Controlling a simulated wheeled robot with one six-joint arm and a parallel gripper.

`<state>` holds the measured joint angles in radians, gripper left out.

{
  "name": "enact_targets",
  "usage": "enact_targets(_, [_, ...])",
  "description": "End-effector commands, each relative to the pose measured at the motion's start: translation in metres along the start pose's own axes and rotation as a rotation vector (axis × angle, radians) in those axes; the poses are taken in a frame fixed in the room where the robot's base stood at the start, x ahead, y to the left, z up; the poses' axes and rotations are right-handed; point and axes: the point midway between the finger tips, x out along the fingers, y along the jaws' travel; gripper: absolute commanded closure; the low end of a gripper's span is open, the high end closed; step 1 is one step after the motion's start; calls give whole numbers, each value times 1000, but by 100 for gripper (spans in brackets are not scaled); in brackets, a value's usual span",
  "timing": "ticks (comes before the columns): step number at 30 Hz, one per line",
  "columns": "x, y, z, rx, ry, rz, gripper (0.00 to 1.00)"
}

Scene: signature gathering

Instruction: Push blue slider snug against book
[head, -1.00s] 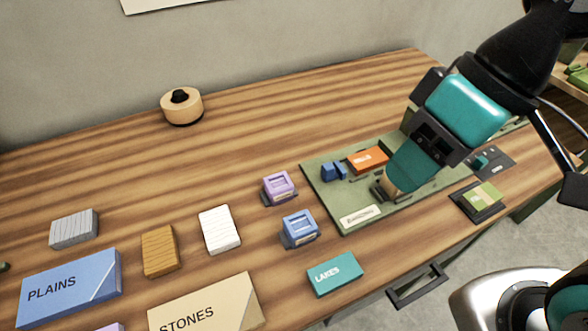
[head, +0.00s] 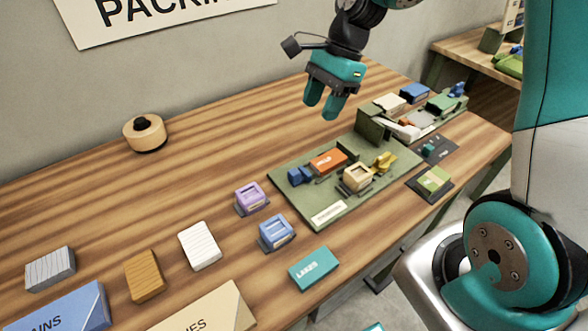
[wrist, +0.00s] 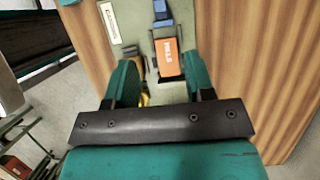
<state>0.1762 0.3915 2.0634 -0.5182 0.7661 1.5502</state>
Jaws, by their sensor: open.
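The blue slider (head: 300,176) sits on the green board (head: 322,212), at the left end of the orange book (head: 328,161). In the wrist view the slider (wrist: 161,10) is at the top edge, partly cut off, and the book (wrist: 167,58) lies below it. A narrow gap seems to show between them there. My gripper (head: 323,100) is open and empty, raised above and behind the board in the head view. Its two teal fingers (wrist: 160,68) appear on either side of the book in the wrist view, touching nothing.
A beige block (head: 357,177) and a yellow piece (head: 384,161) share the board, with a green upright (head: 374,125) behind. Purple (head: 250,197) and blue (head: 276,232) stamps stand left of it.

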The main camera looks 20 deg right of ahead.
Motion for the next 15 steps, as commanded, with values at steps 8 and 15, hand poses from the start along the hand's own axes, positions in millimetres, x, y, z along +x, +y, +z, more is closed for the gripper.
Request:
enact_targets(8, [52, 1, 1, 0, -2, 8, 51])
enact_targets(15, [107, 2, 1, -2, -1, 7, 51])
